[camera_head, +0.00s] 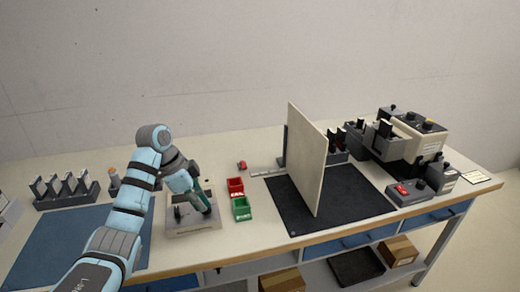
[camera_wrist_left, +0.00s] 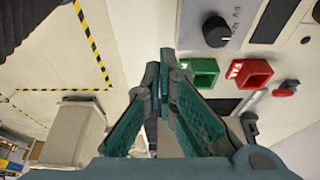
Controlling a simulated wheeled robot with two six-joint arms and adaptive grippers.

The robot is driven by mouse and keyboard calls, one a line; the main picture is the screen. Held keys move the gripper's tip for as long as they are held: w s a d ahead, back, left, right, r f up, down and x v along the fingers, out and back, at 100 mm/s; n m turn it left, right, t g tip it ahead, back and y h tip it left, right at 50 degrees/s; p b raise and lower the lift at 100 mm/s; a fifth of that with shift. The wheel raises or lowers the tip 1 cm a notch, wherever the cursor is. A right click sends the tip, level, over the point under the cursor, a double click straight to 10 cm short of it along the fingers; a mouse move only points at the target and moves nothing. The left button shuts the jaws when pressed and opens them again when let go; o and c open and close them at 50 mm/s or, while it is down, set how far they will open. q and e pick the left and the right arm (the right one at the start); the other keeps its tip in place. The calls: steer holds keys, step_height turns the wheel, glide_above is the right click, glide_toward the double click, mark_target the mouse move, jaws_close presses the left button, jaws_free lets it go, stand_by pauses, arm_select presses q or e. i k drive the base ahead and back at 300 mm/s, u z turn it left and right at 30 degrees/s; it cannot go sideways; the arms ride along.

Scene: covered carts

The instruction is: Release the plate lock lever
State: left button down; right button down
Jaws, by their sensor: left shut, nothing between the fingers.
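My left gripper (camera_head: 204,207) is shut and empty, tilted down over a beige box with a panel (camera_head: 186,232) on the bench. In the left wrist view the closed fingertips (camera_wrist_left: 168,72) have nothing between them. A black knob (camera_wrist_left: 216,32) on a light panel lies beyond them. A small red lever-like part (camera_head: 242,165) sits on the bench behind the bins; it also shows at the right of the left wrist view (camera_wrist_left: 287,89). I cannot tell for sure which part is the plate lock lever. My arm and gripper hide part of the box. My right gripper is not in view.
A red bin (camera_head: 235,186) and a green bin (camera_head: 241,209) stand just right of the gripper. An upright beige panel (camera_head: 306,160) stands on a dark mat (camera_head: 350,205). A rack (camera_head: 66,198) stands left; grey machines (camera_head: 415,135) stand right.

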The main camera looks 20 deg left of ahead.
mark_target(242, 162)
steer(key=i, duration=1.2)
